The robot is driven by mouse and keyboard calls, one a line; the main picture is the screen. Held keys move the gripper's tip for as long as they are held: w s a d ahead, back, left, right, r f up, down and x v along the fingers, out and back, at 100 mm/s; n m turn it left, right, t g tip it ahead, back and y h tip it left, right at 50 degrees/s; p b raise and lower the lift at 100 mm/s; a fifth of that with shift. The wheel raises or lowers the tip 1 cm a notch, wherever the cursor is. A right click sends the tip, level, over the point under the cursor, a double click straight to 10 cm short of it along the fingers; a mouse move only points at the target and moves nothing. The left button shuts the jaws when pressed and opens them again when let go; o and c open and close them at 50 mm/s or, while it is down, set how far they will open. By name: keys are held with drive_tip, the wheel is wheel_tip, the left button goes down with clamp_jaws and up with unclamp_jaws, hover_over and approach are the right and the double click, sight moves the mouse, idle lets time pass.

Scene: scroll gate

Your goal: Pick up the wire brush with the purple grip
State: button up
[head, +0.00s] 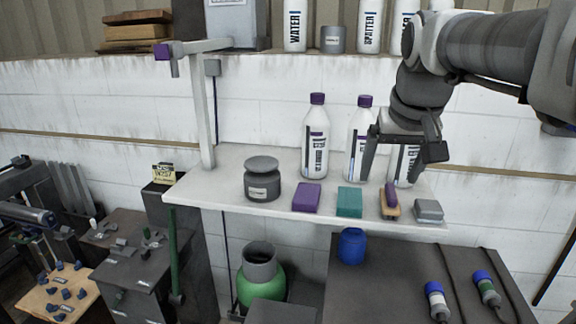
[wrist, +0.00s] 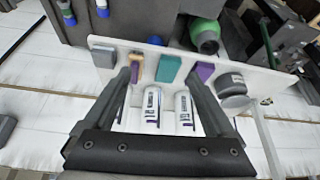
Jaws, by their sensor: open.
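The wire brush with the purple grip (head: 390,199) lies on the white shelf (head: 235,201), between a teal block (head: 350,202) and a grey block (head: 429,210). Its purple grip shows on top with a tan part below. In the wrist view the brush (wrist: 136,68) is near the tip of the left finger, partly hidden by it. My gripper (head: 403,160) is open and empty, above and behind the brush, in front of the white bottles. The wrist view shows the fingers spread (wrist: 160,76), with bottles between them.
White bottles with purple caps (head: 315,140) stand at the shelf's back. A purple block (head: 307,198) and a grey lidded pot (head: 262,181) sit left of the teal block. A post (head: 204,110) rises at the shelf's left. A dark bench (head: 400,270) is below.

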sight(392, 191)
drive_tip(key=w+d+m, duration=0.1)
drive_tip(key=w+d, duration=0.7)
drive_tip(key=w, duration=0.3)
drive_tip(key=shift+g, duration=0.4)
drive_tip(key=x, duration=1.6)
drive_tip(key=shift+w+d+f, duration=0.15)
drive_tip(key=shift+d+f, duration=0.1)
drive_tip(key=shift+d, duration=0.05)
drive_tip(key=shift+f, duration=0.25)
clamp_jaws()
